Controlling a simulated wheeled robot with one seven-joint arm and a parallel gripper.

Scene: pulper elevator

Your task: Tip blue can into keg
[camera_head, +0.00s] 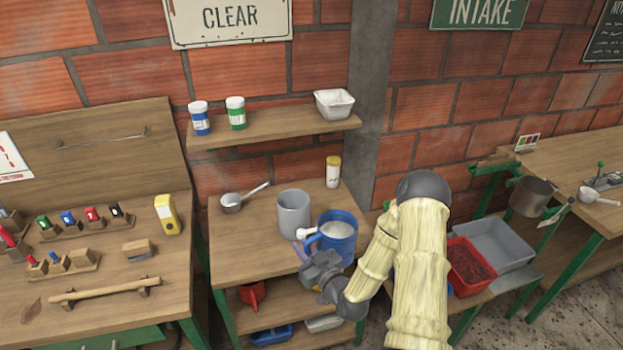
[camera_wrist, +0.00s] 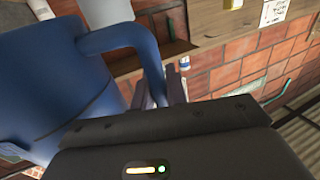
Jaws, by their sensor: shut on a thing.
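The blue can (camera_head: 338,246), an open blue vessel with white contents, is upright at the front right of the middle table. I cannot tell whether it rests on the tabletop or hangs just above it. My gripper (camera_head: 304,252) is at its left side, shut on its handle. In the wrist view the can (camera_wrist: 75,75) fills the left, and its handle (camera_wrist: 125,40) runs down between my fingertips (camera_wrist: 163,92). A grey open cylinder (camera_head: 293,208), perhaps the keg, stands just behind and left of the can. Its inside bottom is hidden.
A small pan (camera_head: 232,203) lies left of the cylinder, and a yellow-capped shaker (camera_head: 333,172) stands behind. A wall shelf (camera_head: 275,126) above carries two jars and a white tub (camera_head: 334,103). A red tray (camera_head: 470,265) and grey tray (camera_head: 500,247) are at right.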

